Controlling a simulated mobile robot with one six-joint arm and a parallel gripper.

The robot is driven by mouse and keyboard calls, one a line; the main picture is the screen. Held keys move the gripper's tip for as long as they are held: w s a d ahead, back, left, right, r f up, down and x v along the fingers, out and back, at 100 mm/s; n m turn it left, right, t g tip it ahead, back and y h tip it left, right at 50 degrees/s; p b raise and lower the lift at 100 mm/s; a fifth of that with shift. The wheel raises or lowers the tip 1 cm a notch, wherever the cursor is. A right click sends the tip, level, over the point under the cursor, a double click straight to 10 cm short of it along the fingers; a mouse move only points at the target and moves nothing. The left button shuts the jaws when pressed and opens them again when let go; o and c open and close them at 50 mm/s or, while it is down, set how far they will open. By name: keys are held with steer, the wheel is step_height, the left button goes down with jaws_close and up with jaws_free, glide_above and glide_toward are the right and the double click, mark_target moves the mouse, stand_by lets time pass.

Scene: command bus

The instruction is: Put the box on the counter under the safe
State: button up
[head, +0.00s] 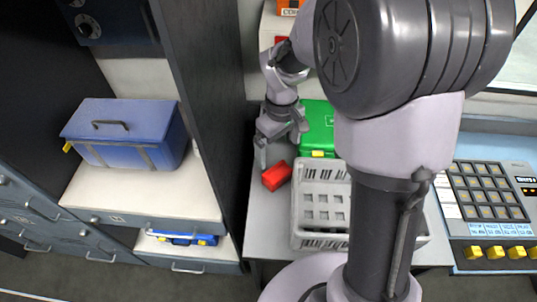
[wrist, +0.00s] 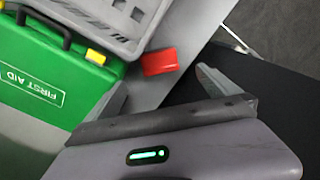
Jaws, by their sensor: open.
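A small red box (head: 277,175) lies on the grey worktop (head: 259,218), left of a grey basket. The red box also shows in the wrist view (wrist: 159,62), ahead of the fingers. My gripper (head: 281,147) is open and empty, just above and behind the red box, apart from it. In the wrist view my gripper's fingers (wrist: 160,90) are spread, with nothing between them. The dark safe (head: 110,20) with a dial is at the top left. Below it is a white counter (head: 130,193) bearing a blue toolbox (head: 125,134) with a handle.
A green first aid case (head: 317,125) stands behind the basket (head: 320,203), close to my gripper. A tall dark panel (head: 208,90) divides the worktop from the white counter. A keypad console (head: 490,195) is at right. The counter's front strip is bare.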

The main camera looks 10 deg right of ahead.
mark_target(277, 171)
step_height(277, 171, down, 9)
steer(key=shift+w+r+b, duration=0.1)
steer(key=shift+b, duration=1.15)
steer(key=f, duration=0.1)
steer(key=f+b, duration=0.1)
steer(key=f, duration=0.1)
steer(key=f+b, duration=0.1)
steer(key=f, duration=0.1)
steer(key=shift+w+a, duration=0.1)
steer(key=shift+w, duration=0.25)
steer(key=shift+r, duration=0.2)
steer(key=shift+c, duration=0.7)
steer(key=c, duration=1.4)
